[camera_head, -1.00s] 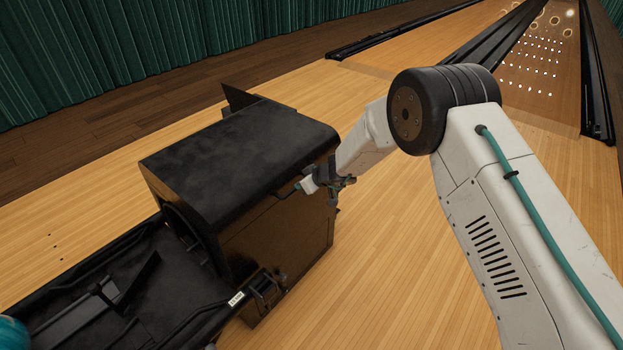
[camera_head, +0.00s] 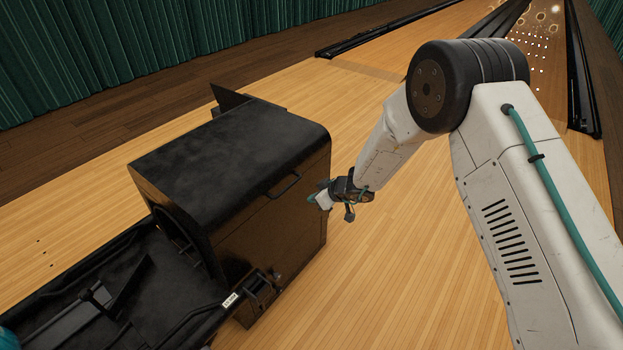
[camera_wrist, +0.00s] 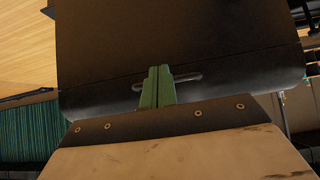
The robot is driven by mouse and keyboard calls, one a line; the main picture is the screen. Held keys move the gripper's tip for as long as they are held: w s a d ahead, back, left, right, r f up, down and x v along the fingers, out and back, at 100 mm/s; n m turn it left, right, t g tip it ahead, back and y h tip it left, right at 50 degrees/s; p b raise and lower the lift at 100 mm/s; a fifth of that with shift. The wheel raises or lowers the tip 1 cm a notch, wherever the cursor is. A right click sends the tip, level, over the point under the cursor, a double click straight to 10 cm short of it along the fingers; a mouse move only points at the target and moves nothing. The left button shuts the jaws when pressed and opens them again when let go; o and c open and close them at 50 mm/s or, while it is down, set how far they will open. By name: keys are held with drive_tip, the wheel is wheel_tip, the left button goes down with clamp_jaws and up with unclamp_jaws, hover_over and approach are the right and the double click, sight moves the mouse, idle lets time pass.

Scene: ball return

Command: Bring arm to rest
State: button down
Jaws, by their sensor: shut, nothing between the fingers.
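My gripper (camera_head: 316,197) is at the right side of the black ball return housing (camera_head: 232,141) in the head view. Its green fingers are together and hold nothing; they also show in the wrist view (camera_wrist: 158,88). A black bar handle (camera_head: 284,186) is on the housing's side panel, a little to the left of the fingertips. In the wrist view the fingers overlap the handle (camera_wrist: 188,78) in the picture, and the panel fills the space beyond. My gripper looks apart from the handle in the head view. My arm reaches down from the right.
A black ball tray (camera_head: 90,290) extends from the housing toward the lower left, with a latch (camera_head: 262,287) at the near corner. Open wooden floor (camera_head: 400,270) lies right of the housing. Black lane gutters (camera_head: 400,30) and a teal curtain (camera_head: 130,40) are behind.

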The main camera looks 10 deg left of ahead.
drive_tip(key=s+r+m+g, duration=0.1)
drive_tip(key=s+m+g, duration=0.25)
drive_tip(key=s, duration=0.35)
drive_tip(key=s+d+r+m+g+h, duration=0.1)
drive_tip(key=s+d+r+m+g, duration=0.1)
drive_tip(key=s+d+r, duration=0.55)
drive_tip(key=s+d+r+m+g, duration=0.2)
drive_tip(key=s+d+r, duration=0.2)
drive_tip(key=r, duration=0.7)
drive_tip(key=s+d+r+m+t+h, duration=0.1)
drive_tip(key=s+d+r+m+h, duration=0.1)
drive_tip(key=s+d+r, duration=0.4)
drive_tip(key=s+d+r+m+t+h, duration=0.1)
drive_tip(key=s+d+r, duration=0.5)
drive_tip(key=d, duration=0.8)
drive_tip(key=s+d+r+m+t+h, duration=0.2)
drive_tip(key=s+d+r+t+h, duration=0.1)
drive_tip(key=s+d+r, duration=0.4)
drive_tip(key=shift+s+d+m+h, duration=0.35)
drive_tip(key=shift+s+d+h, duration=0.45)
drive_tip(key=shift+s+d, duration=1.05)
drive_tip(key=shift+s+a, duration=0.15)
